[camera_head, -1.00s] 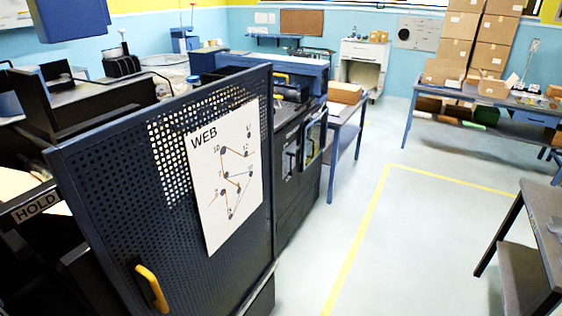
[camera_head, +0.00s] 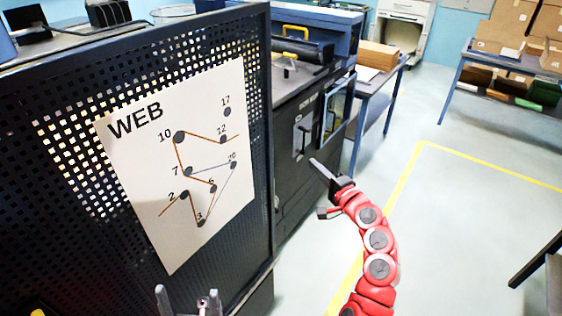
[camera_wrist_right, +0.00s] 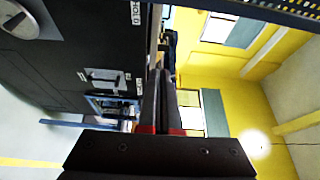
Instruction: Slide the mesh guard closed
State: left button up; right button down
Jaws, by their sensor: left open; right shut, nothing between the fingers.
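The mesh guard (camera_head: 258,150) is a dark perforated panel in the left half of the head view, with a white WEB sheet (camera_head: 205,170) on its face. A sliver of its yellow handle (camera_head: 38,312) shows at the bottom left edge; the rest is cut off. My left gripper (camera_head: 188,299) shows at the bottom edge, open, in front of the panel below the sheet. My right gripper (camera_head: 319,168), on the red arm, is shut and empty, right of the guard's edge, in front of the dark machine front. Its closed fingers (camera_wrist_right: 162,105) fill the middle of the right wrist view.
The dark machine front (camera_head: 292,150) with a small lever and a framed window (camera_head: 336,108) stands beyond the guard. A grey table (camera_head: 540,270) is at the lower right. The floor between is clear.

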jog(key=w+a+n+g+y+p, duration=0.1)
jog(key=w+a+p, duration=0.2)
jog(key=a, duration=0.6)
jog(key=shift+w+a+r+y, duration=0.3)
jog(key=shift+w+a+r, duration=0.1)
jog(key=shift+w, duration=0.2)
dwell(0.3)
